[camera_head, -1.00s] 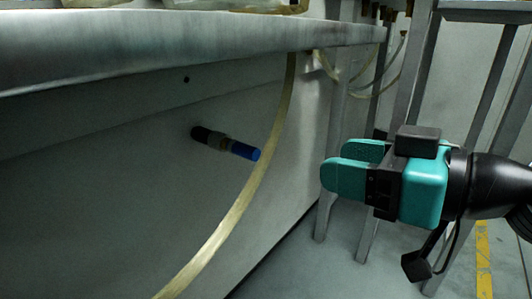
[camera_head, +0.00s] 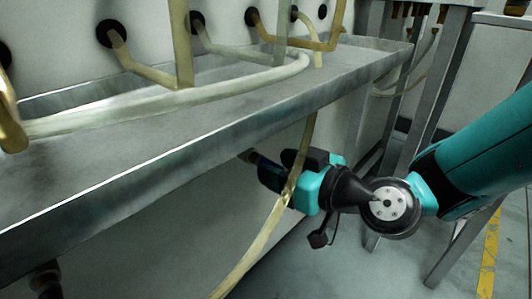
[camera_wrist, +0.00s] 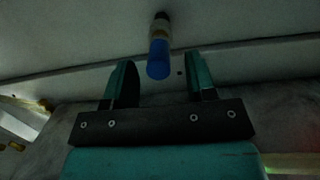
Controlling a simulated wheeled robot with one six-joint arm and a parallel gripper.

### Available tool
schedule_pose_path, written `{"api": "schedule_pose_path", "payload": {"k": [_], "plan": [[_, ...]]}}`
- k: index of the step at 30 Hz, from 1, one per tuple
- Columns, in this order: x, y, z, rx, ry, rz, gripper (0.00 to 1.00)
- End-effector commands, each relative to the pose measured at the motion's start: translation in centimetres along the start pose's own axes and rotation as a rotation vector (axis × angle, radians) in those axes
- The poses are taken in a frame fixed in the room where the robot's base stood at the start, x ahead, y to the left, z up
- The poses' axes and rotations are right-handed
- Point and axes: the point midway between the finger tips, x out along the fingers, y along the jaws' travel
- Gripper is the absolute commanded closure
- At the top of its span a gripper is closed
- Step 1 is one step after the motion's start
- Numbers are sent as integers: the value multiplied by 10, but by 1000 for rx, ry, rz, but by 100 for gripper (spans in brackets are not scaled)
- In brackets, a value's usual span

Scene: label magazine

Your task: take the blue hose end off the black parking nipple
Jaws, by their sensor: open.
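The blue hose end (camera_wrist: 158,60) sits on the black parking nipple (camera_wrist: 161,18) in the wrist view, with a pale collar between them. My gripper (camera_wrist: 159,68) is open, one teal finger on each side of the blue end. Gaps show between the blue end and both fingers; how deep it reaches between them is hard to tell. In the head view my gripper (camera_head: 268,176) is below the metal ledge, close to the nipple (camera_head: 249,156). The blue end is hidden there behind my gripper.
A metal trough (camera_head: 150,125) runs above my gripper. A pale yellowish hose (camera_head: 250,245) hangs in front of my gripper in the head view and crosses over it. Several hoses leave black ports (camera_head: 110,33) above. Grey metal legs (camera_head: 440,120) stand at the right.

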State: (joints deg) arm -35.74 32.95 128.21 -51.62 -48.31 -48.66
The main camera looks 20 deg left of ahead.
Motion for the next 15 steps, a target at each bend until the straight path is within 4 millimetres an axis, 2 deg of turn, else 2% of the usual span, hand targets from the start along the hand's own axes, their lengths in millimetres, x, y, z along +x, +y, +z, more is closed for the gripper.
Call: {"api": "schedule_pose_path", "payload": {"k": [3,6,15], "plan": [[17,-1,0,-1,1,-2,49],[27,-1,0,0,1,-2,49],[33,0,0,1,0,1,49]]}}
